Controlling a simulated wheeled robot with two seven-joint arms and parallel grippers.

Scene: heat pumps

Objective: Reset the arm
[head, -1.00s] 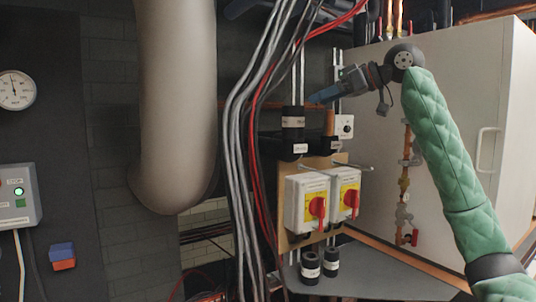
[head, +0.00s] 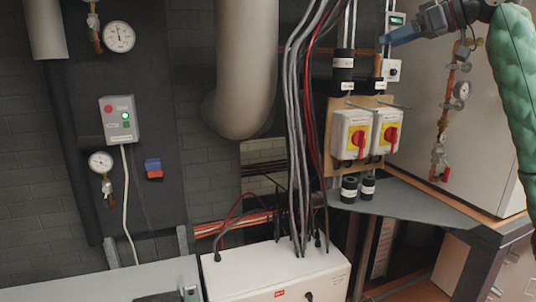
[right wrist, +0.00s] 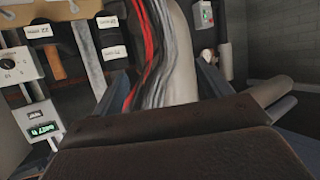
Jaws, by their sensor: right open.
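My right arm in a green quilted sleeve (head: 514,80) reaches in from the right edge of the head view. Its right gripper (head: 392,39) has blue fingers pointing left, high in front of the wall equipment and above two red-and-yellow rotary switches (head: 352,136). In the right wrist view the gripper (right wrist: 165,88) has its fingers spread apart, with no object held between them. Grey and red cables (right wrist: 153,50) and a thick pipe (right wrist: 185,60) show behind the fingers. My left gripper is out of view.
A small thermostat (head: 393,71) and a display unit (head: 397,20) are close to the right gripper. A large pale cabinet (head: 487,130) stands behind the arm. A white box (head: 275,272), a grey shelf (head: 425,205) and a control box (head: 118,118) are lower or left.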

